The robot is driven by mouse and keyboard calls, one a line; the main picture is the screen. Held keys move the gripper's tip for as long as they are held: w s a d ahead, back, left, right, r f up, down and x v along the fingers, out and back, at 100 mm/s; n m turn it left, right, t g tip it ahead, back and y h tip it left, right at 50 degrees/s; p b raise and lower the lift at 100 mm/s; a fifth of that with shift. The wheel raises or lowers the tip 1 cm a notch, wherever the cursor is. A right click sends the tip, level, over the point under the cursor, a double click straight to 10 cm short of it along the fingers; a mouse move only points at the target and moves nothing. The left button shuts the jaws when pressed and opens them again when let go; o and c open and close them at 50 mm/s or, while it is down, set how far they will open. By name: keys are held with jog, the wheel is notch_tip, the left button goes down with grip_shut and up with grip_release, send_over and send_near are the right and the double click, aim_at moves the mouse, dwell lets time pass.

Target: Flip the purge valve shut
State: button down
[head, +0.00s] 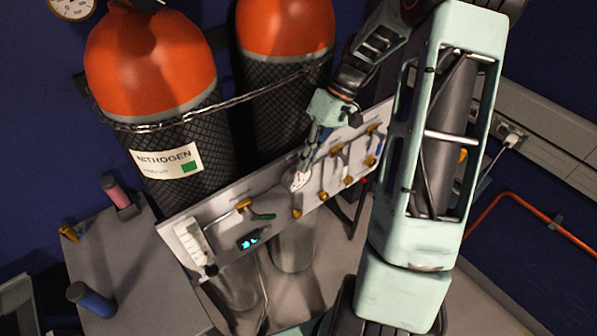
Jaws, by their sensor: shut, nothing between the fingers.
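A grey valve panel (225,205) stands in front of the gas cylinders and carries several brass valves. The valve at the left has a green-tipped handle (263,216) lying roughly along the panel. Farther right are valves with pale handles (338,162). No label is readable, so I cannot tell which one is the purge valve. My gripper (298,183) is shut and empty, pointing down at the middle of the panel, just above a brass fitting (297,212). It hides part of the panel there, and I cannot tell whether it touches anything.
Two orange-topped cylinders, one a nitrogen cylinder (165,130), stand behind the panel with a chain (200,102) across them. A flowmeter (192,240) and a lit display (249,242) are at the panel's left. A grey table (125,265) holds small items. My arm covers the right-centre.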

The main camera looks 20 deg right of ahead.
dwell(0.4)
jog(key=s+a+r+m+t+h+b, duration=0.1)
jog(key=a+m+h, duration=0.5)
jog(key=m, duration=1.2)
notch_tip(320, 180, up, 3)
jog(key=shift+s+a+r+t+b, duration=0.25)
jog(key=shift+s+a+t, duration=0.35)
jog(key=shift+s+a, duration=0.4)
send_over(274, 214)
notch_tip(274, 214, down, 12)
jog(key=shift+d+f, duration=0.15)
jog(key=shift+s+a+f, duration=0.1)
jog(key=shift+a+f, duration=0.2)
jog(key=shift+f, duration=0.1)
